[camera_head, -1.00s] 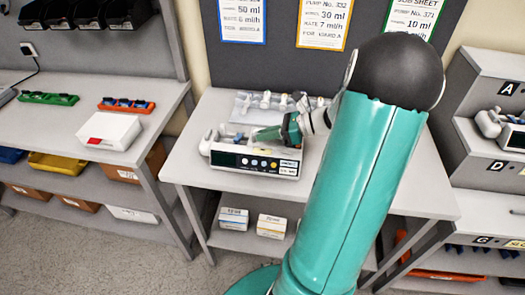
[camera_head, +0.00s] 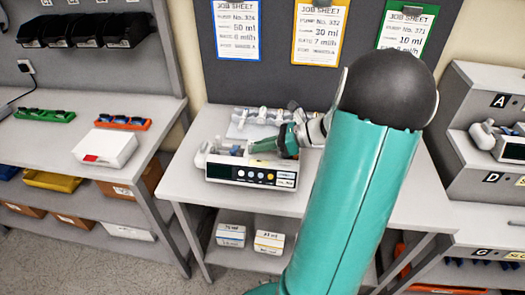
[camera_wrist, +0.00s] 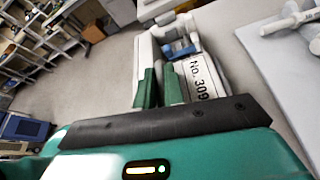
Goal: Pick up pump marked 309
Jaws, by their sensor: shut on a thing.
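The pump (camera_head: 238,172) is a white box with a dark front panel and a row of coloured buttons. It stands on the middle table, close to the front edge. In the wrist view its top label (camera_wrist: 203,80) reads No. 309. My green gripper (camera_head: 264,145) reaches over it from the right. In the wrist view my gripper (camera_wrist: 159,88) is shut on the pump, its two fingers close together beside the label. The exact grip spot is partly hidden by the fingers. I cannot tell any gap between pump and table.
A white box (camera_head: 105,147) is on the left bench, near green and orange trays. Stepped shelves with another pump (camera_head: 508,143) stand at the right. The table left of the pump is narrow but clear.

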